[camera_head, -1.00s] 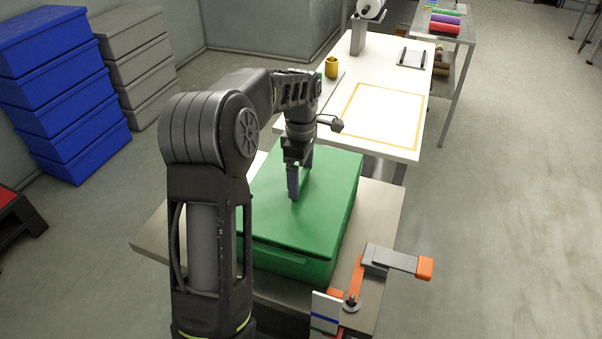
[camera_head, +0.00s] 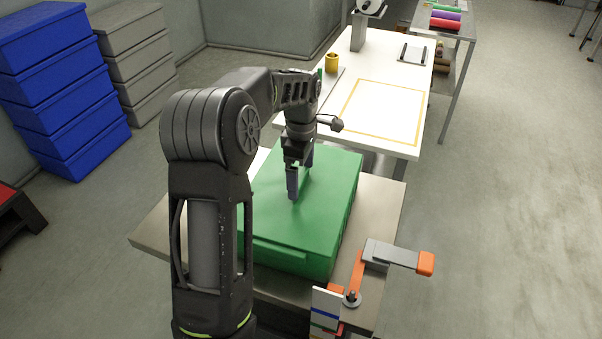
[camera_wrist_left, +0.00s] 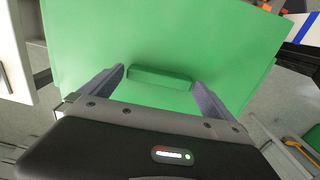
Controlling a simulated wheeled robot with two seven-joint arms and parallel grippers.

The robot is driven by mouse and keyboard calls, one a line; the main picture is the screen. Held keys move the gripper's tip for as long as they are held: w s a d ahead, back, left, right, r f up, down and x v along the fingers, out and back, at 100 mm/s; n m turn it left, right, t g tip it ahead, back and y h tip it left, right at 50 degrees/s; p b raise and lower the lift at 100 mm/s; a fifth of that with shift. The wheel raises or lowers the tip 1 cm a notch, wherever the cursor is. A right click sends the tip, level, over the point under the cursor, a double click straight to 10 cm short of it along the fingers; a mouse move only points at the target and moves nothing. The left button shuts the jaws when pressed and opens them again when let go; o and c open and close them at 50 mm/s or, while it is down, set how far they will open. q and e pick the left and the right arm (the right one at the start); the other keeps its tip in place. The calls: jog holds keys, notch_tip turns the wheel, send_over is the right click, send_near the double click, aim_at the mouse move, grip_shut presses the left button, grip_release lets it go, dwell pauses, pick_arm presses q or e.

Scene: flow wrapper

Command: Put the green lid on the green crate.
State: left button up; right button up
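The green crate (camera_head: 318,265) stands on a table in front of me in the head view. The green lid (camera_head: 328,185) covers its top and looks level; a gap at the rim cannot be made out. My left gripper (camera_head: 299,185) points down at the middle of the lid. In the left wrist view the lid (camera_wrist_left: 160,35) fills the upper part, and my left gripper's fingers (camera_wrist_left: 160,77) sit at the two ends of its bar handle (camera_wrist_left: 158,78), close against it. My arm hides the left part of the crate. My right gripper is not in view.
The table (camera_head: 385,205) has an orange and grey clamp (camera_head: 390,256) at its near right corner. Behind is a white table (camera_head: 420,130) with a yellow-outlined area and a yellow cup (camera_head: 331,63). Stacked blue crates (camera_head: 70,90) and grey crates (camera_head: 140,65) stand at left.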

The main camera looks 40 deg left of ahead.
pick_arm(q)
jog(key=shift+r, duration=3.9)
